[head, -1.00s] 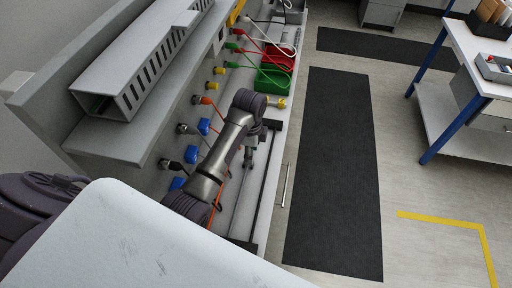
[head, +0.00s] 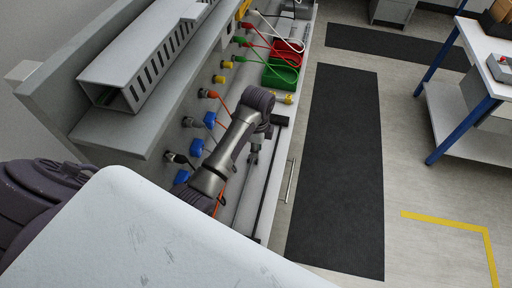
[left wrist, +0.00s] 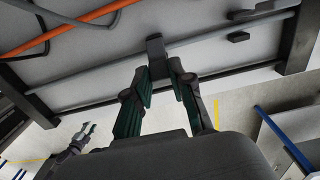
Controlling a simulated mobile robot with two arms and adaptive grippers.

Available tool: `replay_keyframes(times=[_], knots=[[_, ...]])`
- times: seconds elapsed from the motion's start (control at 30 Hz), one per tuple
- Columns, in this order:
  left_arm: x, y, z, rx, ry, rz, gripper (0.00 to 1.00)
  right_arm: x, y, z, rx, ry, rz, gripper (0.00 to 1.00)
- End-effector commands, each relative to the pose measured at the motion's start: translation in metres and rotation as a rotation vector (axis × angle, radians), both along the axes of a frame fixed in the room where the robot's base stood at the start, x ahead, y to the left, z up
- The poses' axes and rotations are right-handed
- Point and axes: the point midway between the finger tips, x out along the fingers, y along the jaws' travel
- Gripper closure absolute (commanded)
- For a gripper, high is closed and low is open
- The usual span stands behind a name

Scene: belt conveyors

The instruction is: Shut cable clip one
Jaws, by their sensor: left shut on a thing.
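My left gripper (left wrist: 163,88) shows large in the left wrist view, with two dark green fingers shut on a small dark upright piece (left wrist: 155,50), which looks like part of a cable clip. The piece stands in front of a grey surface with a dark rail behind the fingertips. In the head view my left gripper (head: 254,155) is small, below my wrist, over the long grey tray. An orange cable (left wrist: 70,27) runs at the upper left of the left wrist view. My right gripper (left wrist: 82,137) shows small at the lower left there, its prongs apart.
Blue connectors (head: 210,119) and other coloured plugs line the panel left of my arm. A green bin (head: 279,76) and a red bin (head: 286,53) stand farther along the bench. A dark floor mat (head: 335,170) lies clear to the right.

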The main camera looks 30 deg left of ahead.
Motion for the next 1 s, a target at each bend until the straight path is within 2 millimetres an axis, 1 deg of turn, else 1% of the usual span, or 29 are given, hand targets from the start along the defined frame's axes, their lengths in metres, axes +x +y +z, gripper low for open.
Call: replay_keyframes(times=[0.27,0.57,0.77,1.0], knots=[[0.002,-0.009,-0.005,0.126,0.035,-0.005,1.0,-0.001,-0.001,0.0,0.0,0.001,0.0,0.6],[0.006,-0.022,-0.017,0.387,0.103,-0.004,1.0,-0.003,-0.001,-0.002,-0.002,0.005,0.001,0.6],[0.008,-0.03,-0.029,0.564,0.148,-0.003,1.0,-0.003,-0.001,-0.013,-0.002,0.006,0.001,0.6],[0.009,-0.036,-0.042,0.74,0.192,-0.002,1.0,-0.004,-0.001,-0.035,-0.003,0.007,0.001,0.6]])
